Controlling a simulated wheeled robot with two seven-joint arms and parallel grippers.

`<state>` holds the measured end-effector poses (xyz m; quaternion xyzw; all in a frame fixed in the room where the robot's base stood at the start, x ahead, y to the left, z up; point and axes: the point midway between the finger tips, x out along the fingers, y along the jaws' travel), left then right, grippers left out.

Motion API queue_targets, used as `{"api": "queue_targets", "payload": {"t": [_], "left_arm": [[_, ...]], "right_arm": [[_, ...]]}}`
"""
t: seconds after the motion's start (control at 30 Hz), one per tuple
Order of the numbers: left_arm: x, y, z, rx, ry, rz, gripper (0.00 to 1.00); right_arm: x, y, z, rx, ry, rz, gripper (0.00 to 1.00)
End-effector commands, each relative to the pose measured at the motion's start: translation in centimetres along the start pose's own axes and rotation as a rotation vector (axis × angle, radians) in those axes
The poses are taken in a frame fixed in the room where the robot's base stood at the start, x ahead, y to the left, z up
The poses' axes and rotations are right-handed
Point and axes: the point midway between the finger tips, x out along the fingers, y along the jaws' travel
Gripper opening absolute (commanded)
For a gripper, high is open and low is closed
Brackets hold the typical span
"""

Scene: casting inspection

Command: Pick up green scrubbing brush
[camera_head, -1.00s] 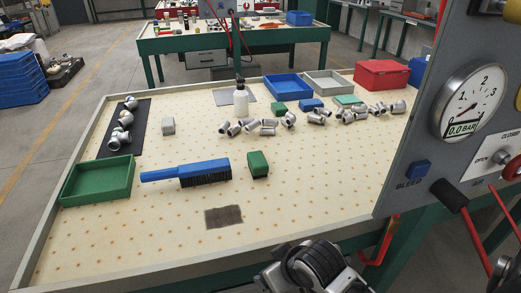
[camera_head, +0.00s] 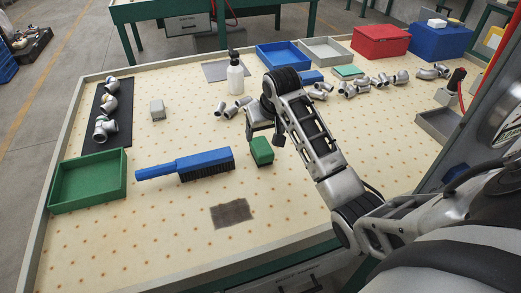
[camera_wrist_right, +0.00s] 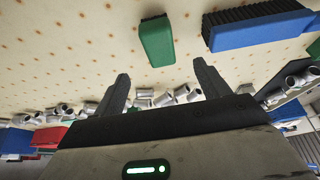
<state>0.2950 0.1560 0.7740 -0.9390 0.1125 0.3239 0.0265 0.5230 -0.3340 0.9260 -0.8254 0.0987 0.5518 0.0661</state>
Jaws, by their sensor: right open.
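The green scrubbing brush (camera_head: 261,151), a small green block with a dark underside, lies on the pegboard-like table top, right of a blue long-handled brush (camera_head: 205,163). My right gripper (camera_head: 265,133) is open and empty just behind the green brush, on its far side. In the right wrist view the green brush (camera_wrist_right: 157,42) lies beyond the gap between the open fingertips (camera_wrist_right: 160,70), apart from them. My left gripper is not in view.
A green tray (camera_head: 88,182) stands left, and a brown patch (camera_head: 232,213) lies in front. Several metal fittings, a white bottle (camera_head: 235,75), a blue tray (camera_head: 283,55) and a red box (camera_head: 380,41) are behind. The front middle table is mostly clear.

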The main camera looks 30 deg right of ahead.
Motion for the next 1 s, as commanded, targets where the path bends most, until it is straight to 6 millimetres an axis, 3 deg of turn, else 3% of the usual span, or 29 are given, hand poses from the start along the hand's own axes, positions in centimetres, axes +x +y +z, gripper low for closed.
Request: {"api": "queue_targets", "payload": {"t": [0.2,0.43,0.7,1.0], "left_arm": [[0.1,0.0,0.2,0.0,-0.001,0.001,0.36],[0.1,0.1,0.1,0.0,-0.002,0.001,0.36],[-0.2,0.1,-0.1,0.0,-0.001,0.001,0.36],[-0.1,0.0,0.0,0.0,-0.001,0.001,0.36]], "right_arm": [[3.9,-0.1,0.0,-0.001,-0.002,-0.002,0.75],[5.4,-0.1,0.0,-0.001,-0.001,-0.001,0.75],[9.1,0.1,0.1,-0.003,-0.001,-0.001,0.75],[10.0,0.1,0.1,-0.003,0.002,-0.001,0.75]]}}
